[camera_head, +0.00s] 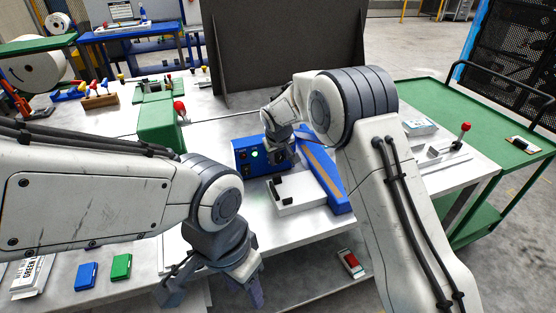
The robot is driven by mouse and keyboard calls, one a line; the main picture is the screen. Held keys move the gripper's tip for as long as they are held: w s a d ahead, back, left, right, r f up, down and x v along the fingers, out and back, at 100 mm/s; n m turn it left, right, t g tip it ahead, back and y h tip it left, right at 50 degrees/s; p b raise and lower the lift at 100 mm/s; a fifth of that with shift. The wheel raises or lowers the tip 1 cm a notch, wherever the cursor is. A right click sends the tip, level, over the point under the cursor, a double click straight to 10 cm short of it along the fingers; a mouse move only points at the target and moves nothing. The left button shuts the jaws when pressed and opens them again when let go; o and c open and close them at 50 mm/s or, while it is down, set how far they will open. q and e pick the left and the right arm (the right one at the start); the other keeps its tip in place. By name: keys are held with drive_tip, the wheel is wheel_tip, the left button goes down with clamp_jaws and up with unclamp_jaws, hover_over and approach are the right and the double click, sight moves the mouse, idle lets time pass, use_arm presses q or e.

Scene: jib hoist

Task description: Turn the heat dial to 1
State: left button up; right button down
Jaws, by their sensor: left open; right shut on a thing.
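A blue box (246,155) with a dark front panel stands on the white worktop, left of my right gripper. A small pale-green light shows on its panel. My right gripper (280,163) is at the right part of this panel and shut on what seems to be the heat dial. The dial itself is hidden behind the gripper, so its setting cannot be read. My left gripper (212,298) is open and empty, pointing down near the front edge of the worktop, well apart from the box.
A white block with black parts (297,196) and a long blue piece with a tan strip (322,172) lie in front of the box. A green machine with a red-knobbed lever (180,107) stands left. Blue (86,276) and green (121,267) small boxes lie front left.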

drive_tip(key=h+b, duration=0.1)
drive_tip(key=b, duration=0.1)
drive_tip(key=t+h+b, duration=0.1)
drive_tip(key=b, duration=0.2)
drive_tip(key=a+n+h+b, duration=0.1)
drive_tip(key=h+b, duration=0.1)
drive_tip(key=b, duration=0.1)
drive_tip(key=shift+s+f+t, duration=0.15)
drive_tip(key=shift+f+t, duration=0.15)
drive_tip(key=shift+f, duration=0.1)
drive_tip(key=shift+r+n+t+h+b, duration=0.15)
drive_tip(key=shift+n+t+h+b, duration=0.2)
drive_tip(key=shift+h+b, duration=0.65)
drive_tip(key=shift+c, duration=2)
unclamp_jaws()
drive_tip(key=v, duration=1)
drive_tip(key=shift+s+r+b, duration=0.2)
drive_tip(key=shift+r+b, duration=0.1)
drive_tip(key=shift+b, duration=0.1)
